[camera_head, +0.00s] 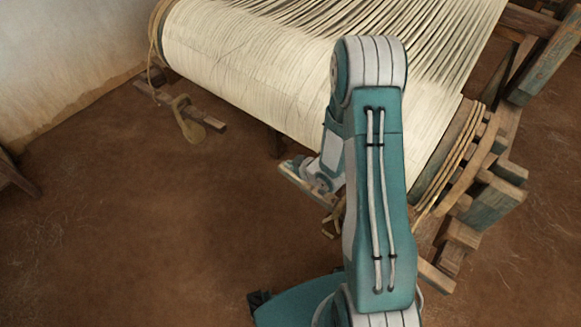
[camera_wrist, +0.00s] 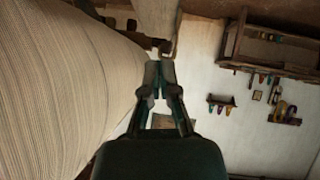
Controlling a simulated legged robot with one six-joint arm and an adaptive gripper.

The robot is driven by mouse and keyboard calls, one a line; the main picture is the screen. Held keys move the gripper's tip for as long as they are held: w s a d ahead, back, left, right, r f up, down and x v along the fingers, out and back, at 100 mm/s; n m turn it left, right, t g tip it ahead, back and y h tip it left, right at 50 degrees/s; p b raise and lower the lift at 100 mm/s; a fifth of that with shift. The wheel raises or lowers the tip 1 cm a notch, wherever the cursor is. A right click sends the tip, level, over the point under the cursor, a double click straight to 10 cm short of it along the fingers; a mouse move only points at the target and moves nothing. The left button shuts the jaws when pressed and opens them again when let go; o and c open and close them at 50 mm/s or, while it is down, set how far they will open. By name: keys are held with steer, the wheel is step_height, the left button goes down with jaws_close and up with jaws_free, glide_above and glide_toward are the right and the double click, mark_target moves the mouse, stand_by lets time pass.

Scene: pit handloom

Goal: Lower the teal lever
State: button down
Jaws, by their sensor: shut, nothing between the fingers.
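I cannot make out a clearly teal lever in either view. In the wrist view, my gripper (camera_wrist: 160,68) is shut and empty, its fingertips pointing at a small hanging piece (camera_wrist: 166,46) at the end of a dark wooden bar (camera_wrist: 125,38). I cannot tell whether they touch. In the head view, a wooden bar (camera_head: 205,118) with a tan paddle-shaped piece (camera_head: 188,128) sticks out by the left end of the loom's roller (camera_head: 245,70). My gripper is low in front of the roller there, partly hidden by my own arm. A weathered, faintly teal wooden block (camera_head: 492,205) sits at the right end.
The roller with pale threads lies close on the left of the wrist view (camera_wrist: 60,90). A wooden shelf (camera_wrist: 270,45) and several small hanging tools (camera_wrist: 283,112) are on the pale wall. The brown floor (camera_head: 130,220) is open at left in the head view.

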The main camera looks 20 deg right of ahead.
steer(key=shift+w+d+f, duration=0.1)
steer(key=shift+w+f, duration=0.05)
steer(key=shift+f, duration=0.5)
steer(key=shift+w+d+f, duration=0.1)
steer(key=shift+w+f, duration=0.05)
steer(key=shift+f, duration=0.45)
